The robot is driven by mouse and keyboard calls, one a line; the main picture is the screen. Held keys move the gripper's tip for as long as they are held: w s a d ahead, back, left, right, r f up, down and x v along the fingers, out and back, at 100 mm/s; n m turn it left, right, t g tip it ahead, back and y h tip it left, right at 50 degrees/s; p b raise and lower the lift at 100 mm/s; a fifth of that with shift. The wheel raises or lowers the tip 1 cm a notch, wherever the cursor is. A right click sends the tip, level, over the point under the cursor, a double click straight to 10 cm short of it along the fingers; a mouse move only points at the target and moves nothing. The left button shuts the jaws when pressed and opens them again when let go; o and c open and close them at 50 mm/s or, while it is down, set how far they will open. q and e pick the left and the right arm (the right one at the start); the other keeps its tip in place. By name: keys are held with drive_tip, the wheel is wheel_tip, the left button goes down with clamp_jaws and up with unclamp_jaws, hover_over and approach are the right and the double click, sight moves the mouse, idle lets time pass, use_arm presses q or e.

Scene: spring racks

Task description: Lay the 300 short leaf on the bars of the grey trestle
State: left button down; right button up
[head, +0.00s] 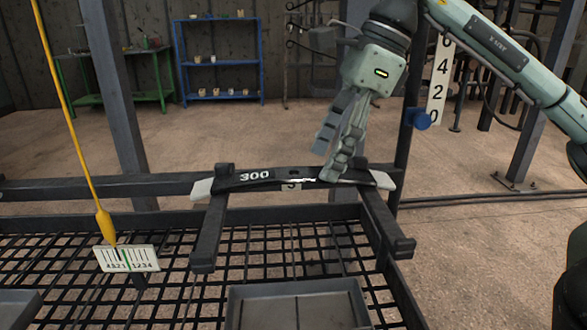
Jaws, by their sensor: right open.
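The 300 short leaf (267,177) is a dark, slightly bowed strip with a white 300 on it and pale ends. It lies level across two dark arms (208,233) that jut toward me from a rack rail, with upright stubs behind it. My right gripper (328,161) is open and points down at the leaf's right half. One finger overlaps the leaf in the picture; I cannot tell whether it touches. Nothing is seen held in it. My left gripper is not in view. I cannot pick out a grey trestle with certainty.
A black mesh deck (190,255) lies below, with a grey tray (297,304) in front. Dark posts flank the rack. A blue shelf (218,57) and green bench (117,82) stand far behind.

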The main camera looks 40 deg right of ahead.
sight(294, 172)
drive_tip(key=shift+w+a+r, duration=0.1)
drive_tip(key=shift+w+a, duration=0.2)
drive_tip(key=shift+a, duration=0.3)
drive_tip(key=shift+w+a+f+p, duration=0.25)
drive_tip(key=shift+w+a+f, duration=0.25)
drive_tip(key=shift+a, duration=0.15)
drive_tip(key=shift+w+a+f+p, duration=0.25)
drive_tip(key=shift+w+a+f, duration=0.15)
drive_tip(key=shift+a, duration=0.2)
drive_tip(key=shift+a+f, duration=0.15)
drive_tip(key=shift+f, duration=0.5)
use_arm(q)
drive_tip(key=f, duration=0.2)
drive_tip(key=shift+s+f, duration=0.2)
drive_tip(key=shift+f, duration=0.2)
use_arm(e)
clamp_jaws()
drive_tip(key=shift+r, duration=0.15)
